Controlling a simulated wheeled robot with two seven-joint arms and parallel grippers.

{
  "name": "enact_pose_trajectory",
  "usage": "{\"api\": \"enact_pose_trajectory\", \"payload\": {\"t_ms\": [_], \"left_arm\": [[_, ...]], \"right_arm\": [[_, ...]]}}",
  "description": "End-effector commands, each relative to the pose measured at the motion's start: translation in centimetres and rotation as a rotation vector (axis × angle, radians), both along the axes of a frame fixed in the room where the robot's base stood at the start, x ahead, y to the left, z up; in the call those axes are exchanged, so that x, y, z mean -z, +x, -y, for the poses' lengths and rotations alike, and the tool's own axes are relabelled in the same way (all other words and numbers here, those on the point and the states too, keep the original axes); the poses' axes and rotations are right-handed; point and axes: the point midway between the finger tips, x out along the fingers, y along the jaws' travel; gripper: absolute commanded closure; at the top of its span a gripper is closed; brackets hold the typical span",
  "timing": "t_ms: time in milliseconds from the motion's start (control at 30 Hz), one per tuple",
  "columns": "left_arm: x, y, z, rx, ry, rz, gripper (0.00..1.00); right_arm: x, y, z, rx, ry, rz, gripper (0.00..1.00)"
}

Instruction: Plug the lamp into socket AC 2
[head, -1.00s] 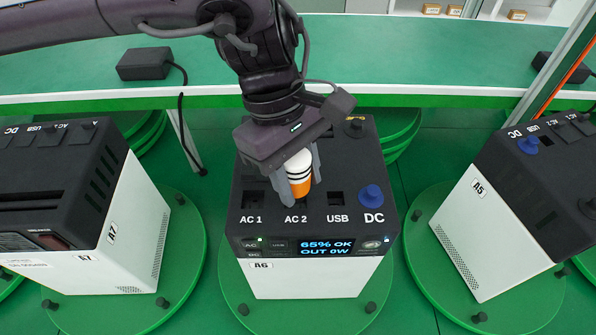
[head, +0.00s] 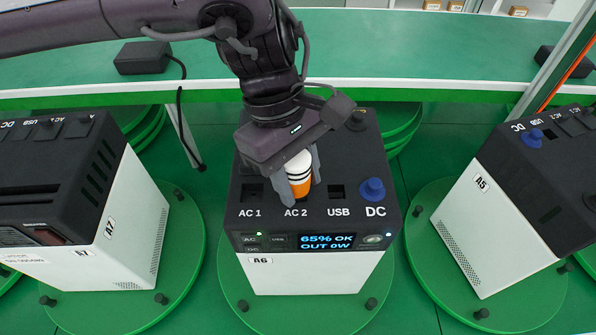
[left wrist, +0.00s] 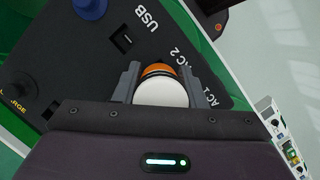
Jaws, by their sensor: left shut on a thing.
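The lamp (head: 300,178), a small white and orange cylinder with dark bands, stands at the AC 2 position of power station A6 (head: 310,275). My left gripper (head: 300,188) is shut on it from above, one finger on each side. In the left wrist view the lamp (left wrist: 162,92) shows between the fingers (left wrist: 165,85), its orange part toward the AC 2 label. The gripper and lamp hide the AC 2 socket, so I cannot tell how deep the plug sits. The AC 1 socket (head: 251,192) and USB socket (head: 337,191) look empty. My right gripper is not in view.
A blue DC plug cap (head: 372,189) sits right of USB. The A6 display (head: 328,241) reads 65% OK, OUT 0W. Stations A7 (head: 140,225) and A5 (head: 478,225) flank it on green turntables. A black adapter (head: 142,58) with a cable lies on the back bench.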

Motion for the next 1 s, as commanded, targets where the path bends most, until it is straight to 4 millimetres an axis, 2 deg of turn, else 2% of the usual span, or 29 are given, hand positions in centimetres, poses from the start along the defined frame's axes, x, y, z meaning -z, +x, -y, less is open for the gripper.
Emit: {"api": "enact_pose_trajectory", "payload": {"t_ms": [333,367,500,567,867,1000], "left_arm": [[0.8,0.0,0.0,0.000,-0.001,0.001,0.89],[0.8,0.0,0.0,0.000,-0.001,0.001,0.62],[0.7,0.0,0.0,0.000,-0.001,0.001,0.43],[0.7,0.0,0.0,0.000,-0.001,0.001,0.37],[0.5,0.1,-0.1,0.000,0.000,0.001,0.37],[-1.0,0.5,-0.4,-0.002,-0.002,0.005,0.37]], "right_arm": [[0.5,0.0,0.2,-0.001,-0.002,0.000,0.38],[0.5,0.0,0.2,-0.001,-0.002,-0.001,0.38],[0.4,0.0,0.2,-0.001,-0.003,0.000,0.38],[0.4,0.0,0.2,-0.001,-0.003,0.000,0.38],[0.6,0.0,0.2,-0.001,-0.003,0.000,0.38],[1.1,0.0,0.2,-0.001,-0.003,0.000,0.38]]}}
